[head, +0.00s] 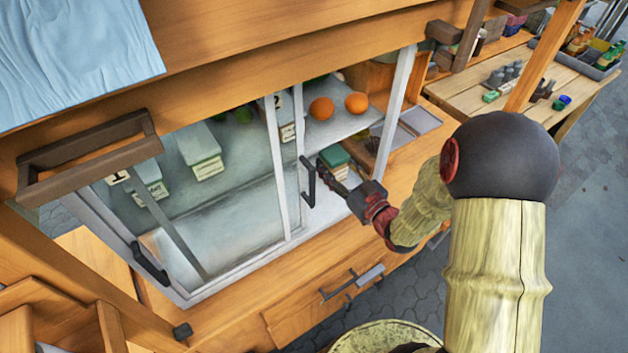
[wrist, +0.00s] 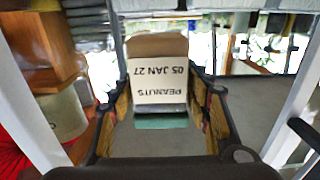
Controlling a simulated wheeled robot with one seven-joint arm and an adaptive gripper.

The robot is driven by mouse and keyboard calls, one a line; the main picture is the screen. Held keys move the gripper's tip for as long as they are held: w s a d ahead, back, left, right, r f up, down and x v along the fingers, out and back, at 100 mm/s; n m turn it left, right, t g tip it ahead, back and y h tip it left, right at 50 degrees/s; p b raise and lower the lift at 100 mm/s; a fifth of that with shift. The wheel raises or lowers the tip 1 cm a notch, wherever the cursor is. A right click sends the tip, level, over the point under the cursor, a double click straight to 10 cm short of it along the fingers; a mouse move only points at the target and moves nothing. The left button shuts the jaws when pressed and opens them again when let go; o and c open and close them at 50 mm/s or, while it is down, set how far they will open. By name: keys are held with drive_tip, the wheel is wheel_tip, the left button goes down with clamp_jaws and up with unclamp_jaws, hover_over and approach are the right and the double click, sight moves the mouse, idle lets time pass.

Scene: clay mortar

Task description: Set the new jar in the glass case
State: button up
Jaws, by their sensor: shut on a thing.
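The jar in my gripper has a teal lid (head: 335,156) and a pale label. In the wrist view the jar (wrist: 158,88) appears upside down, with its label reading "PEANUTS 05 JAN 27". My gripper (head: 346,180) is shut on it, with one finger on each side in the wrist view (wrist: 160,112). The glass case (head: 240,253) has its right side open, and the jar is at that opening, right of a dark door handle (head: 308,186). I cannot tell whether its base touches the case floor. Other lidded jars (head: 203,150) stand inside to the left.
Two oranges (head: 321,109) sit at the back of the case. A white frame post (head: 397,100) stands close to the right of my gripper. A metal tray (head: 419,121) lies further right.

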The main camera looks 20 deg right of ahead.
drive_tip(key=w+a+f, duration=0.1)
drive_tip(key=f, duration=0.1)
drive_tip(key=w+a+f+b, duration=0.2)
drive_tip(key=f, duration=0.1)
drive_tip(key=shift+w+a+f, duration=0.1)
drive_tip(key=shift+w+f, duration=0.2)
drive_tip(key=shift+w, duration=0.1)
drive_tip(key=shift+w+a+f+b, duration=0.1)
drive_tip(key=shift+f+b, duration=0.3)
drive_tip(key=shift+f, duration=0.5)
drive_tip(key=shift+w+a+f+b, duration=0.1)
drive_tip(key=shift+f+b, duration=0.3)
drive_tip(key=shift+f, duration=0.5)
drive_tip(key=shift+f, duration=0.15)
drive_tip(key=o, duration=1.4)
